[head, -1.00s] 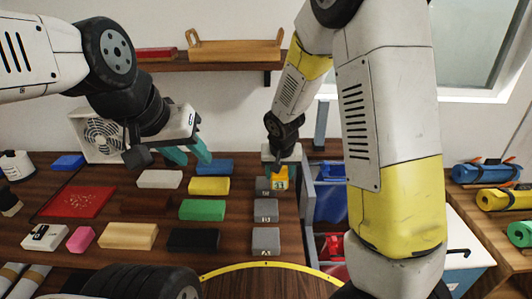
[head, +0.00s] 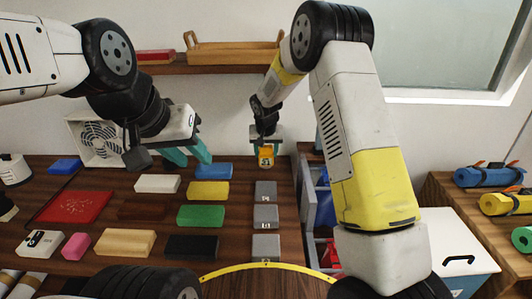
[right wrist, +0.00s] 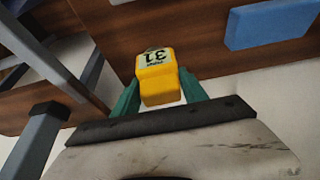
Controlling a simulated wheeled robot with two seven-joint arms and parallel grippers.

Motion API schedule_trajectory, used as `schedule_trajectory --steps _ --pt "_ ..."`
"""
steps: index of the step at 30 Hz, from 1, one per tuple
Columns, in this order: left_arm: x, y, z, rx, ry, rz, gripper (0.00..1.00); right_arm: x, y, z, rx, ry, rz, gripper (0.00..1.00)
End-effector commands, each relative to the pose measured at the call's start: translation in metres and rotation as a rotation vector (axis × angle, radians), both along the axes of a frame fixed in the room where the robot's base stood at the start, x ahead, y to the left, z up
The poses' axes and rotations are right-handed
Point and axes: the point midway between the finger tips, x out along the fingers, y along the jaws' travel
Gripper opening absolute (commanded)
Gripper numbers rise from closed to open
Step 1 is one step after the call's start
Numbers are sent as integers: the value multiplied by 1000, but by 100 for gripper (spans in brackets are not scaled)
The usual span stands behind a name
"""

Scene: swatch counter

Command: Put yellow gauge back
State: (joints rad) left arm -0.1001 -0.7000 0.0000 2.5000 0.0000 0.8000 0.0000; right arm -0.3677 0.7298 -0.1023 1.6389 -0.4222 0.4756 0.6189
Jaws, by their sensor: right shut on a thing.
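The yellow gauge (head: 266,160) is held in my right gripper (head: 266,150), above the counter near the far grey block. In the right wrist view the gauge (right wrist: 156,78) sits between the two green fingers of my right gripper (right wrist: 160,98), with a label on it reading like 31. Three grey blocks with small labels stand in a column on the counter: the far one (head: 265,188), the middle one (head: 265,213) and the near one (head: 266,247). My left gripper (head: 190,156) hangs over the back of the counter, its green fingers apart with nothing seen between them.
Coloured blocks, among them blue (head: 213,171), yellow (head: 208,190) and green (head: 201,215), lie left of the grey blocks. A fan (head: 92,136) stands at the back left. A wall shelf (head: 205,66) carries a wooden tray (head: 235,51). A grey-framed rack (head: 308,195) borders the counter's right side.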

Motion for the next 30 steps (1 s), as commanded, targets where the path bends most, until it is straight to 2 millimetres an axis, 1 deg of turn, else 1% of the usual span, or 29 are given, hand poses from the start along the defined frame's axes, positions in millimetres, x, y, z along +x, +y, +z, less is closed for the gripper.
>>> schedule_trajectory --steps 2,9,10,20,21,23,24,30 --pt "0 0 0 0 0 0 36 2 1 -2 0 0 0 18" --pt "0 0 0 0 0 0 36 1 0 -33 -1 2 1 18" --pt "0 0 0 0 0 0 36 1 0 -35 -1 1 0 18" --pt "0 0 0 0 0 0 36 1 0 -37 0 -1 0 18" --pt "0 0 0 0 0 0 36 1 0 -38 0 0 0 53" --pt "0 0 0 0 0 0 36 1 0 -38 0 -1 0 64" --pt "0 0 0 0 0 0 36 1 0 -38 0 -1 0 72" --pt "0 0 0 0 0 0 36 1 0 -38 0 0 0 72"
